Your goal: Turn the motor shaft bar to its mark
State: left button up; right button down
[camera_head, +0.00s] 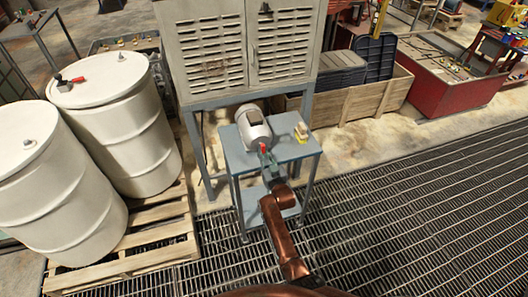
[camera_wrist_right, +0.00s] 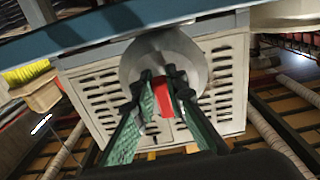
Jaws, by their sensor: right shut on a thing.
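The motor (camera_head: 253,127) is a pale cylinder lying on a small blue-grey table (camera_head: 235,160). Its round grey end face (camera_wrist_right: 195,65) fills the middle of the right wrist view. A red shaft bar (camera_wrist_right: 166,102) sits in front of that face, and its red also shows in the head view (camera_head: 263,148). My right gripper (camera_head: 265,160) reaches up to the motor's near end. In the wrist view its green-padded fingers (camera_wrist_right: 160,88) are shut on the red bar. The fingers hide part of the bar, and I cannot make out the mark. My left gripper is not in view.
A pale item with a yellow base (camera_head: 301,133) stands on the table right of the motor. A louvred cabinet (camera_head: 240,50) rises behind. White drums (camera_head: 125,125) on a pallet stand left. Open grating (camera_head: 400,220) lies right.

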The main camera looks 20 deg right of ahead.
jog(key=shift+f+m, duration=0.15)
jog(key=shift+m, duration=0.15)
jog(key=c, duration=1.9)
grip_release()
jog(key=shift+c, duration=0.2)
jog(key=s, duration=0.7)
jog(key=shift+s, duration=0.3)
